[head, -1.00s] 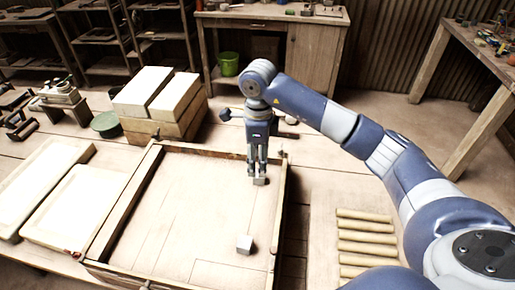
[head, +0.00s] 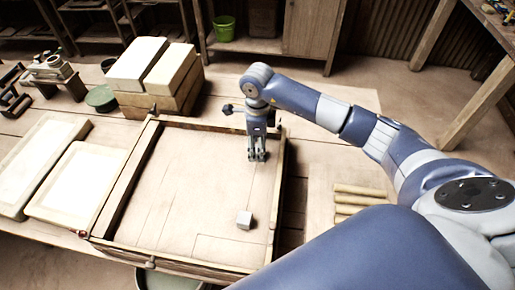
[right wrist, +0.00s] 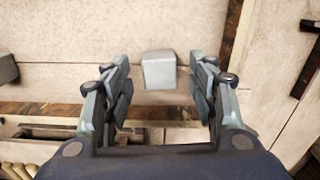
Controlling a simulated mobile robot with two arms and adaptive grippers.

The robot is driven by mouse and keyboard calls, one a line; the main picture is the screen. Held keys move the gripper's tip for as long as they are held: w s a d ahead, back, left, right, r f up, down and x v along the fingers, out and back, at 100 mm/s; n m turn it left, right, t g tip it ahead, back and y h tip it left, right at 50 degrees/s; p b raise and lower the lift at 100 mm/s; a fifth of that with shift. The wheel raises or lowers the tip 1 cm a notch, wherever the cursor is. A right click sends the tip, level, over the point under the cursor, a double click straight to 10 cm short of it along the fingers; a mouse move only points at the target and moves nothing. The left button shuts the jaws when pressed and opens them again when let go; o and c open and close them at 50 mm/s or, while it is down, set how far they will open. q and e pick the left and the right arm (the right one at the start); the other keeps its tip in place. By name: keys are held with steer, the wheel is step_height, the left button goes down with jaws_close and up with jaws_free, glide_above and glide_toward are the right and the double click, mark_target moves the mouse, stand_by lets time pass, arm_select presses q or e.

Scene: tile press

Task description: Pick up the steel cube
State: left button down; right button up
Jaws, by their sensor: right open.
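My right gripper (head: 257,157) points down inside the wooden tray (head: 97,215), near its far right part. It is open, and its fingers show in the right wrist view (right wrist: 160,105). A light grey cube (right wrist: 158,70) lies ahead of the gap between the fingers there, with no visible finger contact. In the head view the fingers largely hide this cube. A second grey cube (head: 244,219) rests on the tray floor nearer to me. A grey block (right wrist: 6,68) is cut off at the left edge of the wrist view. I cannot tell which cube is steel. My left gripper is not in view.
Raised wooden rails (head: 125,183) border the tray. White slabs (head: 70,180) lie to its left, and white blocks (head: 150,66) are stacked behind it. Yellowish rolls (head: 355,190) lie to the right. The tray's middle is clear.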

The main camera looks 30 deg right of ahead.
steer(key=shift+s+f, duration=0.1)
steer(key=shift+f, duration=0.95)
jaws_close()
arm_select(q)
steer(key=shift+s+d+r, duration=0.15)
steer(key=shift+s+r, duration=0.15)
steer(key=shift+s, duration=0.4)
arm_select(e)
steer(key=shift+r, duration=0.1)
